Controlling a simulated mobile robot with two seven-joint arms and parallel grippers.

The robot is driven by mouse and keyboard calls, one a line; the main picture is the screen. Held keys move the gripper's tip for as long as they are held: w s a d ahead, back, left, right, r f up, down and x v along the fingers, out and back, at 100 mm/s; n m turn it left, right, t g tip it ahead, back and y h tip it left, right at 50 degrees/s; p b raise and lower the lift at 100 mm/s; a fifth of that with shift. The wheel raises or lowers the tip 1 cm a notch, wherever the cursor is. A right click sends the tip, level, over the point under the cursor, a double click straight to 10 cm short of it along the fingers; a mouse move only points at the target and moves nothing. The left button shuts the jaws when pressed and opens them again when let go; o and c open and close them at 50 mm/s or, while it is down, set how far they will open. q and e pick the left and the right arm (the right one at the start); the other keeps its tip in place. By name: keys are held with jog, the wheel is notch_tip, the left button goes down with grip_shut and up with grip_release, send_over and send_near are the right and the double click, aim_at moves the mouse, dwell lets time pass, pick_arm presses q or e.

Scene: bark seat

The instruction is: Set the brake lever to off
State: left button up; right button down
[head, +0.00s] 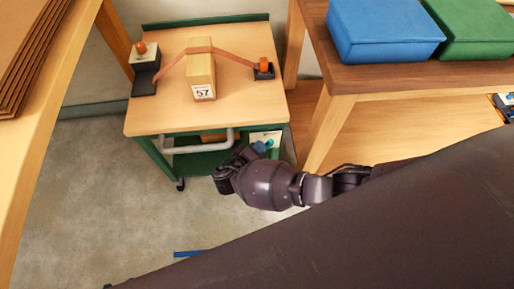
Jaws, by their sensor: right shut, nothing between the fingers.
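The brake lever seems to be the small teal piece (269,143) in front of a pale plate (274,135) on the right of the trolley's green front. Its position, on or off, is too small to read. My right gripper (256,149) is shut and empty, with its tip at or very near the teal piece; I cannot tell if they touch. My own wrist hides part of the trolley's lower front. My left gripper is out of view.
The wood-topped trolley (232,112) carries a box marked 57 (202,78) under an orange strap. A grey handle (190,149) crosses its front. A wooden table (400,75) with blue (380,35) and green cases (475,30) stands close right. Concrete floor (90,200) is clear at left.

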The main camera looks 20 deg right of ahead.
jog(key=shift+d+y, duration=0.25)
jog(key=shift+y, duration=0.05)
jog(key=shift+d+m+p, duration=0.1)
jog(key=shift+m+p, duration=0.2)
jog(key=shift+s+d, duration=0.1)
jog(key=s+d+f+m+y, duration=0.1)
jog(key=d+f+m+y, duration=0.2)
jog(key=y, duration=0.4)
jog(key=shift+s+d+f+m+t+p, duration=0.2)
jog(key=shift+s+d+m+t+p, duration=0.3)
jog(key=shift+d, duration=0.55)
jog(key=shift+w, duration=0.25)
